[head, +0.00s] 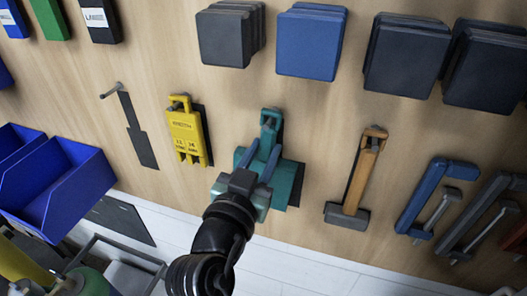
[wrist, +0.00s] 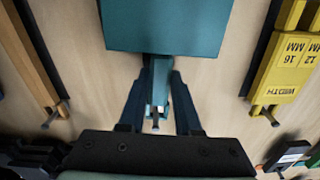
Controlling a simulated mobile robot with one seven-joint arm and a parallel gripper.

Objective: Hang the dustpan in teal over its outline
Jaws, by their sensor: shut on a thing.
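The teal dustpan (head: 284,180) is in front of the wooden board, pan down and handle up. A dark outline shows behind it, mostly along its right side. My gripper (head: 262,160) is shut on the handle from the front and hides part of the dustpan. In the wrist view the dustpan's pan (wrist: 168,25) fills the top, and the handle runs down between the fingers of my gripper (wrist: 160,78). A metal peg (wrist: 156,122) shows at the handle's end. I cannot tell whether it passes through the handle's hole.
A yellow tool (head: 186,135) hangs to the left and an orange-handled tool (head: 360,172) to the right. An empty dark outline (head: 137,130) with a peg is further left. Blue bins (head: 70,185) stand at lower left. Blue and dark boxes (head: 311,42) line the board above.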

